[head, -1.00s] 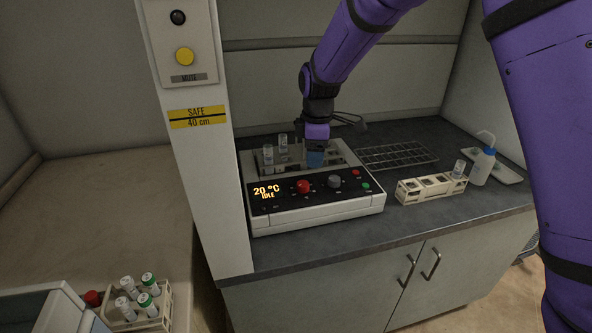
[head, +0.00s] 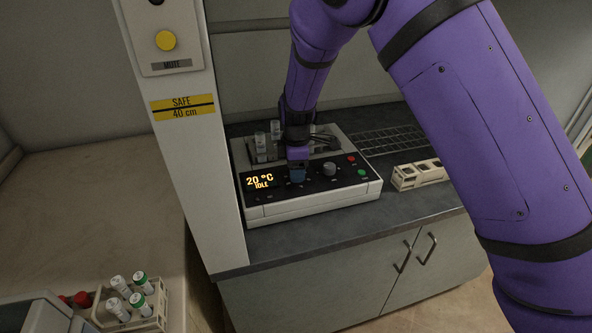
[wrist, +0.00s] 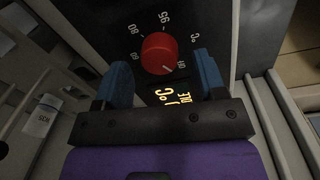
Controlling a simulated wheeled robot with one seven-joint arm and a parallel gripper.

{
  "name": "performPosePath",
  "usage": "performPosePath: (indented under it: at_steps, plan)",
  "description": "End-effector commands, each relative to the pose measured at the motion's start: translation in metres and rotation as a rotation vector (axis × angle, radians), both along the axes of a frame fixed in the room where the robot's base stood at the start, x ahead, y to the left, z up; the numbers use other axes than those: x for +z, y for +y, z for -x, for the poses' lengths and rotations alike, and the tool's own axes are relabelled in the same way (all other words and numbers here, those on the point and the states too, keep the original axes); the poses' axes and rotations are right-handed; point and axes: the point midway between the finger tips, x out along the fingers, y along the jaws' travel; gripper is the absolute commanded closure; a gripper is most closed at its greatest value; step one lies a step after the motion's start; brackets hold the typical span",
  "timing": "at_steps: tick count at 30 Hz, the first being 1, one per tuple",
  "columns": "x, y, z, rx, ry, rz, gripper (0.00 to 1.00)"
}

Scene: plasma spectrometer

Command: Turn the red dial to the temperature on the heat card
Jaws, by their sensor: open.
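The red dial (wrist: 159,54) sits on the black panel of the heating block (head: 310,207), with numbers printed around it. In the wrist view it lies just beyond and between the blue fingertips of my gripper (wrist: 161,82), which are apart and not pressed on it. In the head view my gripper (head: 297,174) is above the panel and hides the dial. The display (head: 259,182) reads 20 °C and IDLE. I cannot make out a heat card in these frames.
A grey knob (head: 329,169), a red button (head: 351,159) and a green button (head: 362,172) are right of my gripper. Vials (head: 261,142) stand in the block behind. A wooden rack (head: 418,175) is to the right. The hood post (head: 185,130) rises at left.

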Motion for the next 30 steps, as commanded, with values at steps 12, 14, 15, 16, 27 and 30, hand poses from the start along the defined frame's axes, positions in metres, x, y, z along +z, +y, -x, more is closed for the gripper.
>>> performPosePath:
  at_steps: [12, 14, 15, 16, 27, 30]
  plan:
    - [-0.013, 0.0, -0.0008, 0.0, -0.001, 0.0, 0.36]
    - [-0.013, 0.0, -0.0008, 0.0, -0.001, 0.0, 0.36]
    - [-0.013, 0.0, -0.0008, 0.0, -0.001, 0.0, 0.45]
    - [-0.013, 0.0001, -0.0008, 0.0, -0.001, 0.0, 0.52]
    - [-0.0128, 0.0, -0.001, -0.01, -0.001, -0.001, 0.85]
    - [-0.0127, 0.0, -0.0011, -0.032, -0.001, -0.001, 0.85]
